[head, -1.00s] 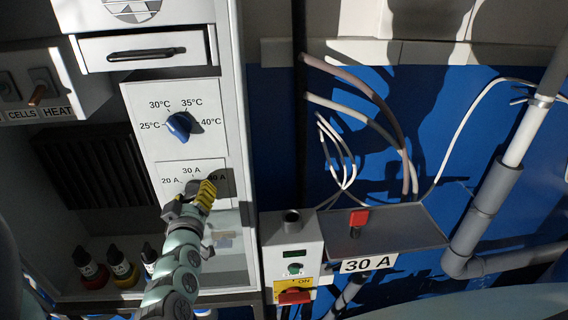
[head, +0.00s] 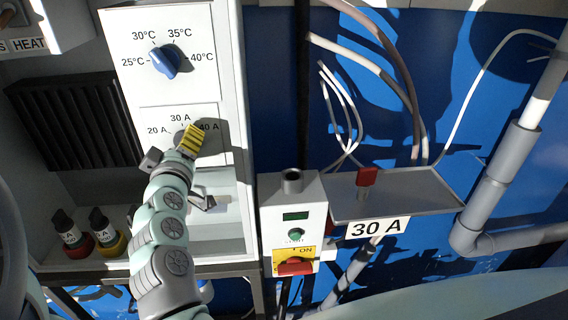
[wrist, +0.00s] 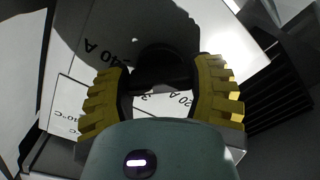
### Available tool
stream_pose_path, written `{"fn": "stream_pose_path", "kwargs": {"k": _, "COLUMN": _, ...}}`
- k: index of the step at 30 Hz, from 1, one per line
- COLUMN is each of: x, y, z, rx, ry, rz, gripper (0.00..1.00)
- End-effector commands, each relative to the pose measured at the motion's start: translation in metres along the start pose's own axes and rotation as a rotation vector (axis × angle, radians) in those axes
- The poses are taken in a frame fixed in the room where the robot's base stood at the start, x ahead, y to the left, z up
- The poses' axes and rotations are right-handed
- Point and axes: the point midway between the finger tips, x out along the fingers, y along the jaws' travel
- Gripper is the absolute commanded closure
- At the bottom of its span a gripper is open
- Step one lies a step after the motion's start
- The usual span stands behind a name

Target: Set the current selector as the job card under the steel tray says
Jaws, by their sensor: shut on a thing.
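The current selector panel (head: 152,115) is white, with marks 20 A, 30 A and 40 A, on the cabinet front. My gripper (head: 192,139), with yellow ribbed fingers, is at this dial just below the 30 A and 40 A marks. In the wrist view its fingers (wrist: 160,90) are shut on the dark selector knob (wrist: 165,66). The gripper hides the knob in the head view, and I cannot tell where its pointer stands. The job card (head: 377,228) under the steel tray (head: 415,190) reads 30 A.
The blue temperature knob (head: 164,62) is just above the selector. A red-handled thing (head: 367,177) stands on the tray. A control box (head: 293,200) with a red switch (head: 295,267) is right of the cabinet. Small bottles (head: 105,232) stand on the lower shelf, left of my arm.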

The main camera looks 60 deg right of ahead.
Motion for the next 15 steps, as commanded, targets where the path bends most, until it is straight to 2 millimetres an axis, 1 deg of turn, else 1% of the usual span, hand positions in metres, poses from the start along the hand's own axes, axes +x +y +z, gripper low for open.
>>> {"fn": "stream_pose_path", "kwargs": {"k": 1, "x": 0.0, "y": -0.004, "z": 0.002, "rx": -0.026, "ry": 0.004, "rz": -0.002, "gripper": 0.77}}
{"fn": "stream_pose_path", "kwargs": {"k": 8, "x": 0.0001, "y": -0.0024, "z": 0.001, "rx": -0.161, "ry": 0.002, "rz": -0.002, "gripper": 0.77}}
{"fn": "stream_pose_path", "kwargs": {"k": 15, "x": 0.0001, "y": -0.0018, "z": 0.0003, "rx": -0.373, "ry": 0.003, "rz": -0.002, "gripper": 0.77}}
